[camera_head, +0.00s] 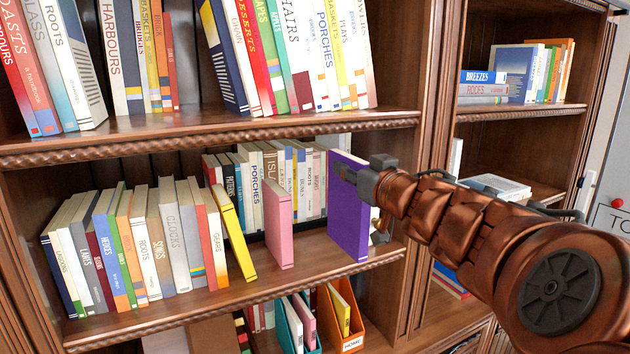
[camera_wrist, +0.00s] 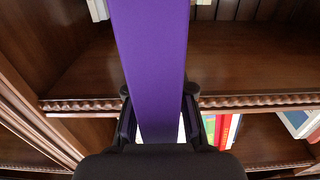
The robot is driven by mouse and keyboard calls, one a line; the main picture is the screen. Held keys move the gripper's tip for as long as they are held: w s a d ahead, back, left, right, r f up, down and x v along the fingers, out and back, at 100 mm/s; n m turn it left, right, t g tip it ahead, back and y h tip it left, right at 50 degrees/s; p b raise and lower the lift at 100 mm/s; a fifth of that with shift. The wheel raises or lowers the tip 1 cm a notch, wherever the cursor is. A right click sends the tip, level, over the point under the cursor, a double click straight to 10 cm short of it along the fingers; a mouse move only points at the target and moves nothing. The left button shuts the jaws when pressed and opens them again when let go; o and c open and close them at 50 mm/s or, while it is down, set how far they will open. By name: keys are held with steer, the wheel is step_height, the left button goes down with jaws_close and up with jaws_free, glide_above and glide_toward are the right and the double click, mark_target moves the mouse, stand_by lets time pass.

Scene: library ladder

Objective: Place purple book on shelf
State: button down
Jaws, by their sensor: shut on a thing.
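The purple book (camera_head: 349,208) is upright at the right part of the middle shelf (camera_head: 315,270) in the head view. My gripper (camera_head: 352,172) is shut on it near its upper edge. In the wrist view the book (camera_wrist: 152,70) runs from the top down between the two fingers of my gripper (camera_wrist: 160,128). The book's lower end is over or on the shelf's front part; I cannot tell whether it touches the board.
A pink book (camera_head: 279,225) and a yellow book (camera_head: 234,232) stand to the left on the same shelf, with gaps between. A back row of books (camera_head: 290,175) stands behind. The upper shelf edge (camera_head: 210,138) is above, and a wooden upright (camera_head: 425,100) is close on the right.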

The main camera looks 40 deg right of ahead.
steer(key=shift+x, duration=6.85)
step_height(320, 180, down, 7)
steer(key=b, duration=0.6)
steer(key=shift+w+d, duration=0.15)
steer(key=shift+d, duration=0.05)
